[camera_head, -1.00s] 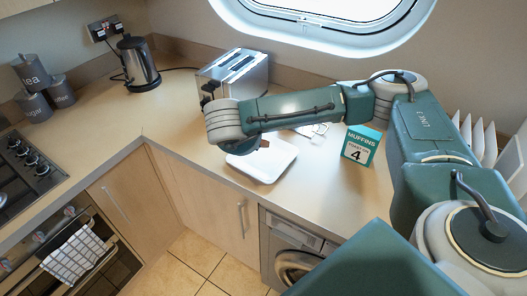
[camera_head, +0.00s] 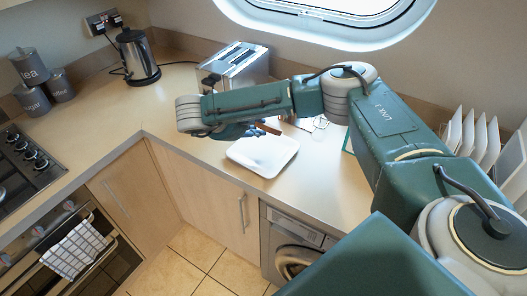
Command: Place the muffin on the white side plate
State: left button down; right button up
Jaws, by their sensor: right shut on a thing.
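The white side plate (camera_head: 272,161) is a square dish with a raised rim on the counter, near its front edge. My right arm reaches across from the right, and my right gripper (camera_head: 256,129) is above the back edge of the plate. It is shut on the muffin (camera_head: 269,128), of which only a small brown part shows beside the dark blue fingers. The rest of the muffin is hidden. The middle of the plate looks empty. My left gripper is not in view.
A steel toaster (camera_head: 233,66) stands behind my right arm, with a kettle (camera_head: 138,57) farther left. A green muffin box (camera_head: 348,142) is mostly hidden by my arm. White plates (camera_head: 478,135) stand in a rack at right. The counter left of the plate is clear.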

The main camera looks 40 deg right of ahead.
notch_tip(320, 180, down, 6)
jog(key=b, duration=0.3)
jog(key=shift+r, duration=0.25)
jog(key=o, duration=0.8)
jog(key=shift+a+r, duration=0.1)
jog(key=shift+r, duration=0.05)
jog(key=shift+p+v, duration=1.15)
jog(key=shift+v, duration=2.8)
